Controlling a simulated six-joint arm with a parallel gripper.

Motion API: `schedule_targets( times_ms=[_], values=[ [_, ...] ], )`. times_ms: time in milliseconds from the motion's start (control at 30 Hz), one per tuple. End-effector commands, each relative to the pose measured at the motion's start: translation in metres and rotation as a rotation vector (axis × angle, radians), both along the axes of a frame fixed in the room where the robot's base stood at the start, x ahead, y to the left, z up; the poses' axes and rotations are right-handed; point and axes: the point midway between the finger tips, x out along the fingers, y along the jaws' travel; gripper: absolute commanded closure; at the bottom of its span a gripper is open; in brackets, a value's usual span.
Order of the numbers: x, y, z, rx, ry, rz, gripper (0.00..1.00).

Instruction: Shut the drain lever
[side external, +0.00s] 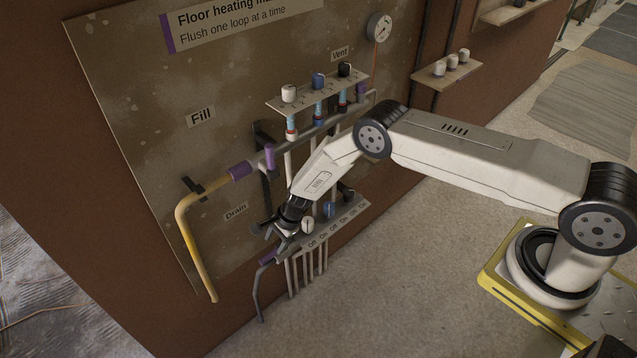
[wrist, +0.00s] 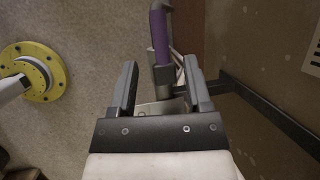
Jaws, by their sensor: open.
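The Drain label (side external: 236,212) is on the board, left of my gripper (side external: 266,228). My gripper is open at the left end of the lower manifold (side external: 346,212). I cannot tell whether this is the drain lever or the hose sleeve. In the side view my gripper covers that end, so the lever's position is unclear.
The upper rail carries an upright purple lever (side external: 269,156) near the Fill label (side external: 200,116). A yellow hose (side external: 190,232) hangs left. Lower knobs, including a blue one (side external: 329,210), sit close right of my gripper. Several pipes hang below. The floor (side external: 400,290) in front is clear.

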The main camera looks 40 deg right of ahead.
Motion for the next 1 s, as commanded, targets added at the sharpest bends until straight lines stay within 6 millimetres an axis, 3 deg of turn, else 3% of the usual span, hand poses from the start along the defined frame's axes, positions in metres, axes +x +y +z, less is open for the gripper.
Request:
schedule_targets(
  times_ms=[500, 1000],
  values=[
    [0.007, 0.015, -0.036, 0.000, 0.000, 0.001, 0.37],
    [0.010, 0.021, -0.049, 0.000, -0.001, 0.001, 0.37]
  ],
)
